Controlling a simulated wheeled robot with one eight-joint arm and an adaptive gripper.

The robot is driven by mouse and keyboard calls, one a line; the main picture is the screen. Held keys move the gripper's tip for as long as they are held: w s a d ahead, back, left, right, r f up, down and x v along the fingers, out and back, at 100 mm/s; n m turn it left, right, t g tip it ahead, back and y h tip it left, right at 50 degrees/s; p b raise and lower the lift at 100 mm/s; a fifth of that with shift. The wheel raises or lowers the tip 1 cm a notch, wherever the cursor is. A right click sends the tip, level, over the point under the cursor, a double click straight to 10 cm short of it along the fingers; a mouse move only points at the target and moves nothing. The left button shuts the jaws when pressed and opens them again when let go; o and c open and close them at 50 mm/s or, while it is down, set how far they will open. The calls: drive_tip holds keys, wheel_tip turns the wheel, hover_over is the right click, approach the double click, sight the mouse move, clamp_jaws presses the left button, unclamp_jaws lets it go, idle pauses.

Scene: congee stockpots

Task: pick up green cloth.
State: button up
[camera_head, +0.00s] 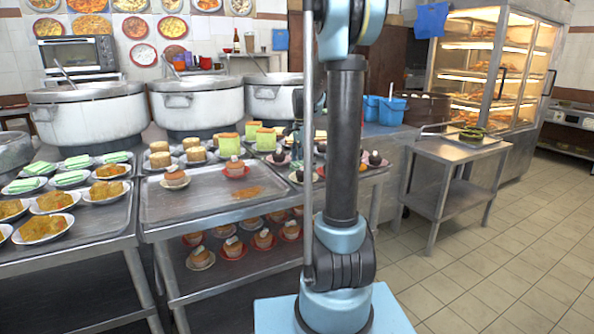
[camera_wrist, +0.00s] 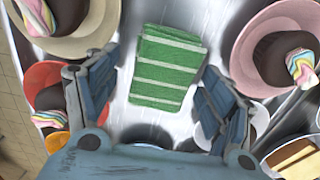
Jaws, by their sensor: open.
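The green cloth (camera_wrist: 167,67) with white stripes shows in the wrist view, lying flat and folded on a shiny metal surface. My gripper (camera_wrist: 162,66) is open, with one blue finger on each side of the cloth. Clear metal shows between each finger and the cloth, and I cannot tell how high the fingers are above it. In the head view my arm stands in front of the middle of the counter, and I cannot make out this cloth there.
In the wrist view, chocolate desserts on a pink plate (camera_wrist: 245,55), a cream plate (camera_wrist: 75,40) and an orange-red plate (camera_wrist: 40,80) crowd the cloth. The head view shows stockpots (camera_head: 197,103), a tray of desserts (camera_head: 205,197) and a low steel table (camera_head: 455,152). The right floor is clear.

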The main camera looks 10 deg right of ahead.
drive_tip(key=c, duration=1.1)
drive_tip(key=shift+r, duration=0.15)
wheel_tip(320, 180, up, 10)
drive_tip(key=shift+f, duration=0.1)
